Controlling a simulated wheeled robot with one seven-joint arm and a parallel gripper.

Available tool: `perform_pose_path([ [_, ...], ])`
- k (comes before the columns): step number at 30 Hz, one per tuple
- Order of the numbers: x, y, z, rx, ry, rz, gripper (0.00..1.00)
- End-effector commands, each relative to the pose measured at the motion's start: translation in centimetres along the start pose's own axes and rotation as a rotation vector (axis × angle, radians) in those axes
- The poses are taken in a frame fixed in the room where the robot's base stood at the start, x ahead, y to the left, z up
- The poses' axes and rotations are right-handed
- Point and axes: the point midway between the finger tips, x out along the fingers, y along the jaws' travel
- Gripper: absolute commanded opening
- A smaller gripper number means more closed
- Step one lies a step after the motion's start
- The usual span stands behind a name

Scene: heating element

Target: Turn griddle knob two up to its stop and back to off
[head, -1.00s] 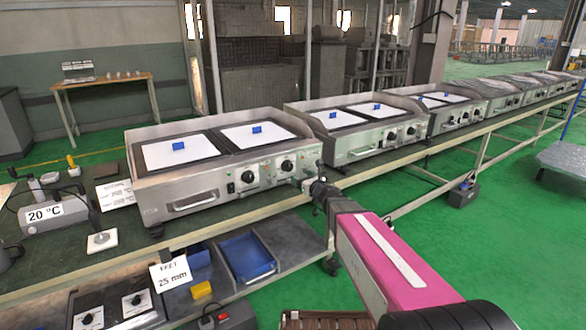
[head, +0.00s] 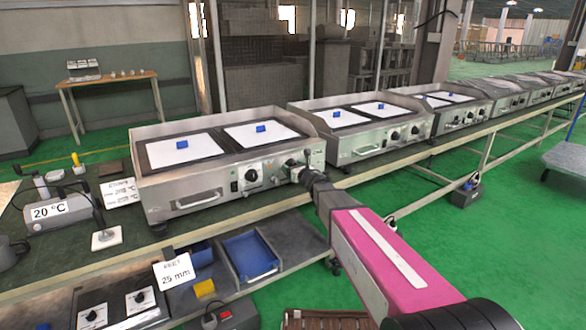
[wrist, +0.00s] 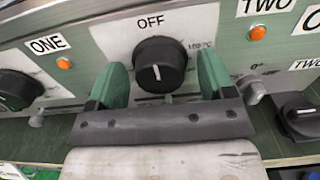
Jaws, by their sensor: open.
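The near griddle (head: 185,196) has a steel front with a black left knob (head: 251,175); my gripper (head: 303,171) covers its right knob in the head view. In the wrist view, a black knob (wrist: 160,64) sits under the word OFF (wrist: 150,22), with a TWO label (wrist: 266,7) to its upper right. A white mark shows on the knob's lower part. The green fingers of my gripper (wrist: 163,80) stand open on either side of this knob. Whether they touch it is unclear.
In the wrist view, an orange lamp and ONE label (wrist: 48,44) lie left, beside another knob (wrist: 14,92). A further black knob (wrist: 302,112) is at lower right. More griddles (head: 365,135) line the bench rightward. A 20 °C device (head: 58,210) stands left.

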Motion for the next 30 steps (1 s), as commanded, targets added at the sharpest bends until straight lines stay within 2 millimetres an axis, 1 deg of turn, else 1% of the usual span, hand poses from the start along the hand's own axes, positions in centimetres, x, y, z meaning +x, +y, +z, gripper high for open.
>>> perform_pose_path([
  [2, -0.03, 0.0, 0.01, 0.0, 0.0, 0.0, 0.76],
  [5, -0.04, 0.0, 0.01, 0.0, 0.0, 0.0, 0.46],
  [6, -0.04, 0.0, 0.01, 0.0, 0.0, 0.0, 0.33],
  [7, -0.05, 0.0, 0.01, 0.0, 0.0, 0.0, 0.26],
  [14, -0.05, 0.0, 0.02, 0.007, 0.0, 0.0, 0.26],
  [19, -0.05, 0.0, 0.02, 0.05, 0.0, 0.0, 0.26],
  [23, -0.06, 0.0, 0.02, 0.119, 0.0, 0.0, 0.26],
  [30, -0.07, 0.01, 0.02, 0.317, 0.0, 0.001, 0.26],
])
